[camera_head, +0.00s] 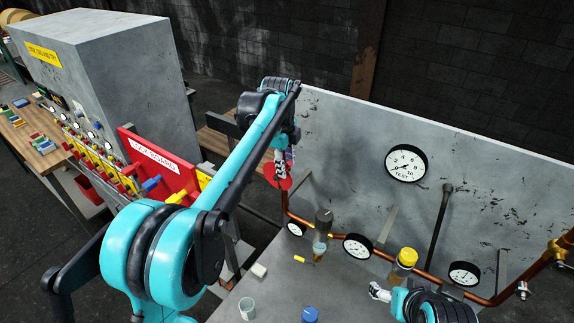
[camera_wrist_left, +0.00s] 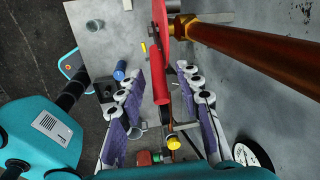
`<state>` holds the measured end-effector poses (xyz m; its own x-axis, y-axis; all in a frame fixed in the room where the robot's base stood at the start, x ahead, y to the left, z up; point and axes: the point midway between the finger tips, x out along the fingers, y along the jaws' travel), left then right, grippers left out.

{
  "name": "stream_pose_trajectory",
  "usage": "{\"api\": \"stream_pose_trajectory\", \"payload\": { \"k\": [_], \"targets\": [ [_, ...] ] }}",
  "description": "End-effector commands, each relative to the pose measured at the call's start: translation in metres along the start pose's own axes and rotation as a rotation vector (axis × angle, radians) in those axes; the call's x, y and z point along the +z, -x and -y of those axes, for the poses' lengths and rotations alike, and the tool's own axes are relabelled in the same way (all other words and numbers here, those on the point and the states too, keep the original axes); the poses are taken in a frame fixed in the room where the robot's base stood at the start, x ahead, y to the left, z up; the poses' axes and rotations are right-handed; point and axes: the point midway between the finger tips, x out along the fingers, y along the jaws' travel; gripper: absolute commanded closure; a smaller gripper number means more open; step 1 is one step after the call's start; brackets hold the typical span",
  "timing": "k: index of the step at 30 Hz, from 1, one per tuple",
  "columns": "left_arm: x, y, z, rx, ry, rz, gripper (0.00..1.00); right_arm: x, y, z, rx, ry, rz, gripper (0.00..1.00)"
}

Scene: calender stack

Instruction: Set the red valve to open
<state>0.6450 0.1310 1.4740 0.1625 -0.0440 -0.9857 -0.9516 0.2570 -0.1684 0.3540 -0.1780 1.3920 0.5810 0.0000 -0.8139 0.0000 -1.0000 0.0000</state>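The red valve (camera_head: 285,184) is at the left end of a copper pipe in front of the grey panel. In the left wrist view its red lever (camera_wrist_left: 160,65) runs down the picture from a red round part by the pipe. My left gripper (camera_head: 283,163) is at the valve and hides part of it. In the left wrist view the purple-padded fingers of this gripper (camera_wrist_left: 165,82) stand apart, one on each side of the lever, with gaps visible. My right gripper (camera_head: 379,292) is at the lower right, below the yellow-capped bottle; its finger opening is unclear.
The copper pipe (camera_head: 336,237) runs right along the panel past several gauges. A yellow-capped bottle (camera_head: 403,266), dark-capped bottle (camera_head: 321,240), blue-capped item (camera_head: 310,315) and clear cup (camera_head: 247,308) stand on the bench. A red lock board (camera_head: 160,165) is left of the valve.

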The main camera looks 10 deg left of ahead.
Motion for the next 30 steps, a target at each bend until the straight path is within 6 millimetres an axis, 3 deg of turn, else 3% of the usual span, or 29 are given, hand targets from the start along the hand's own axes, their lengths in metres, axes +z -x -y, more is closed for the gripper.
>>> {"api": "stream_pose_trajectory", "payload": {
  "k": [6,13,17,30],
  "targets": [
    [0.0,-0.015,0.0,0.0,0.0,0.0,0.65,-0.002,0.002,0.0,0.0,0.0,0.0,0.24],
    [0.0,-0.015,0.0,0.0,0.001,0.0,0.65,-0.002,0.002,0.0,0.0,0.0,0.0,0.24],
    [0.0,-0.015,0.0,0.0,0.001,0.0,0.99,-0.002,0.002,0.0,0.0,0.0,0.0,0.24],
    [0.004,-0.013,0.001,0.004,0.011,-0.042,1.0,-0.002,0.003,0.0,0.0,0.0,0.0,0.24]
  ]
}}
